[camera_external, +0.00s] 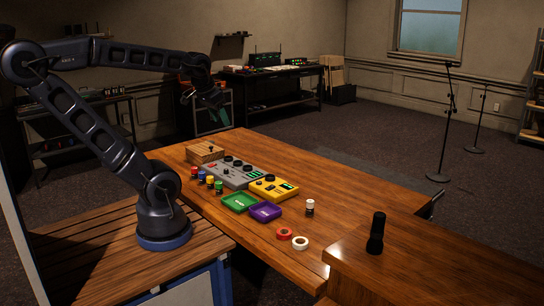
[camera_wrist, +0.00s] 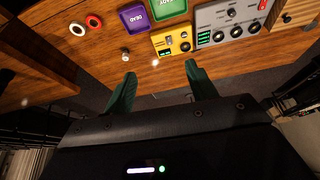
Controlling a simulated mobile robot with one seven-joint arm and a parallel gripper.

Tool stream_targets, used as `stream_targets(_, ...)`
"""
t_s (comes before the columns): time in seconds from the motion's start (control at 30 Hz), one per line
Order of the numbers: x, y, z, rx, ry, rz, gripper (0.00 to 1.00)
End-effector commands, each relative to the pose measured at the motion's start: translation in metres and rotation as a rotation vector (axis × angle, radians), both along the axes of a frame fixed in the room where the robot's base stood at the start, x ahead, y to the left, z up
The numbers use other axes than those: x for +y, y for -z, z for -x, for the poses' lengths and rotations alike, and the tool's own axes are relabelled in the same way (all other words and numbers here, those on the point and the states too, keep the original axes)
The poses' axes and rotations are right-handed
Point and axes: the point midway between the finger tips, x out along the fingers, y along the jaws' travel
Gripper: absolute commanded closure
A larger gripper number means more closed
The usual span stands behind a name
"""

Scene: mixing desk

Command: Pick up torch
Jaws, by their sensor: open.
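The torch (camera_external: 376,233) is black and stands upright on the raised wooden surface at the lower right in the external view. I cannot make it out in the wrist view. My gripper (camera_external: 213,97) is high above the far left part of the desk, well away from the torch. In the wrist view my gripper (camera_wrist: 160,88) shows two green fingers spread apart with nothing between them. It is open and empty.
The wooden desk (camera_external: 355,195) holds a grey mixer (camera_external: 235,172), a yellow mixer (camera_external: 273,188), a green tray (camera_external: 240,201), a purple tray (camera_external: 265,212), red tape (camera_external: 284,233), white tape (camera_external: 300,243), a small bottle (camera_external: 310,207) and several coloured jars. A microphone stand (camera_external: 446,120) is behind.

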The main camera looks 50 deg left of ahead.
Motion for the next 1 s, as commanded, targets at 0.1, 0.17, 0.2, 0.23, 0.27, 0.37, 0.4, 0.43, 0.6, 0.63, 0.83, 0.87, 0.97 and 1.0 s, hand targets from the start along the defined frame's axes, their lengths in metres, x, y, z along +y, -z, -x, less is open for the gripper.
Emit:
stream_targets(0.1, -0.026, -0.006, -0.026, 0.007, 0.093, -0.017, 0.43)
stream_targets(0.17, -0.042, -0.009, -0.041, 0.007, 0.147, -0.026, 0.43)
stream_targets(0.2, -0.053, -0.01, -0.05, 0.008, 0.182, -0.031, 0.43)
stream_targets(0.23, -0.062, -0.012, -0.056, 0.008, 0.208, -0.034, 0.43)
stream_targets(0.27, -0.071, -0.013, -0.063, 0.008, 0.236, -0.039, 0.43)
stream_targets(0.37, -0.103, -0.014, -0.083, 0.009, 0.324, -0.048, 0.43)
stream_targets(0.4, -0.117, -0.014, -0.09, 0.008, 0.36, -0.052, 0.43)
stream_targets(0.43, -0.128, -0.014, -0.095, 0.008, 0.388, -0.054, 0.43)
stream_targets(0.6, -0.193, -0.009, -0.119, 0.007, 0.539, -0.063, 0.43)
stream_targets(0.63, -0.206, -0.008, -0.122, 0.007, 0.566, -0.063, 0.43)
stream_targets(0.83, -0.293, 0.005, -0.135, 0.006, 0.747, -0.065, 0.43)
stream_targets(0.87, -0.306, 0.008, -0.135, 0.006, 0.775, -0.064, 0.43)
stream_targets(0.97, -0.352, 0.018, -0.134, 0.006, 0.862, -0.06, 0.43)
stream_targets(1.0, -0.371, 0.022, -0.132, 0.005, 0.899, -0.057, 0.43)
